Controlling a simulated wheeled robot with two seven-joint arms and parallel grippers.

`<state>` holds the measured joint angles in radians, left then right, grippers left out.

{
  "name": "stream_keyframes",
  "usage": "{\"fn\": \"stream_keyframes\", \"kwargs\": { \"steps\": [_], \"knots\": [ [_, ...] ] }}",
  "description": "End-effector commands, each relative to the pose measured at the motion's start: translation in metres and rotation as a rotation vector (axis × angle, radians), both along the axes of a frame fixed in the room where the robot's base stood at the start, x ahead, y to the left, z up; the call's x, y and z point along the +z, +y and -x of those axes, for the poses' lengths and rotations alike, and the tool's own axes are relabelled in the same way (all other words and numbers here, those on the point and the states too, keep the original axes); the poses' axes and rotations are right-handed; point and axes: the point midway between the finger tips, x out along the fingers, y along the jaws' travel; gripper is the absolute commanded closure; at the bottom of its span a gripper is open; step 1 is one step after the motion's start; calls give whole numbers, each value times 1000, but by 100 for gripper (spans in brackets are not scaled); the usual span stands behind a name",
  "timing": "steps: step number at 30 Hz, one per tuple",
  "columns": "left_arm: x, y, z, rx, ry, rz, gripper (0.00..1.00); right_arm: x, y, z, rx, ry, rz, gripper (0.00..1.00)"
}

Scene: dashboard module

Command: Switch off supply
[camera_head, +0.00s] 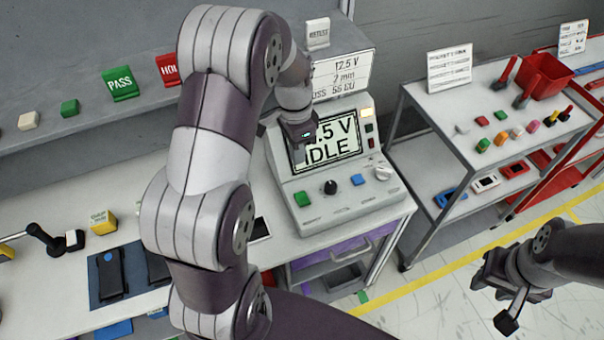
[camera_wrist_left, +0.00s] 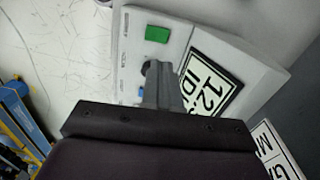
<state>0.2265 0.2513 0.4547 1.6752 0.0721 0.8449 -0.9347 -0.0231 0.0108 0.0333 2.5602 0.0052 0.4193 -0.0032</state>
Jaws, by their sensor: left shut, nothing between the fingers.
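The supply (camera_head: 325,215) is a light grey bench unit with a sloped front. Its screen (camera_head: 340,142) reads "IDLE" under a partly hidden voltage line. My left gripper (camera_head: 300,158) is shut and empty in front of the screen's left part. In the left wrist view its fingers (camera_wrist_left: 161,88) overlap the panel beside the screen (camera_wrist_left: 208,84), with the green button (camera_wrist_left: 157,34) beyond. My right gripper (camera_head: 492,298) is apart from the supply at lower right, its fingers spread.
A cart (camera_head: 425,105) with a red bin (camera_head: 545,76) and small parts stands to the right. Green PASS (camera_head: 120,83) and red HOLD (camera_head: 167,70) blocks sit on the shelf. My left arm hides part of the bench.

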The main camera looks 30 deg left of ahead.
Motion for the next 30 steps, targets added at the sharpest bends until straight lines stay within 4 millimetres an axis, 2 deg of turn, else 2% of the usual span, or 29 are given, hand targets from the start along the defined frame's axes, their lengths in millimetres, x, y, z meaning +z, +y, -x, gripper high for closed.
{"fn": "stream_keyframes", "kwargs": {
  "steps": [1, 6, 15, 20, 24, 28, 30],
  "knots": [
    [-3, 2, -3, 3, 13, 19, 100, -6, 0, 0, 0, 0, 0, 62],
    [10, -4, -2, -40, 50, 79, 100, -5, 0, 0, 0, 0, 0, 62],
    [7, -4, 0, -47, 51, 80, 100, -8, 0, 0, 0, 0, 0, 62],
    [-20, -7, 2, -47, 51, 80, 100, -33, 0, 0, 0, 0, 0, 62],
    [-52, -11, 6, -47, 50, 79, 100, -63, 0, 0, 0, 0, 0, 62],
    [-72, -16, 10, -46, 53, 81, 100, -65, 0, 0, 0, 0, 0, 62],
    [-81, -18, 12, -48, 55, 81, 100, -55, 0, 0, 0, 0, 0, 62]
  ]
}}
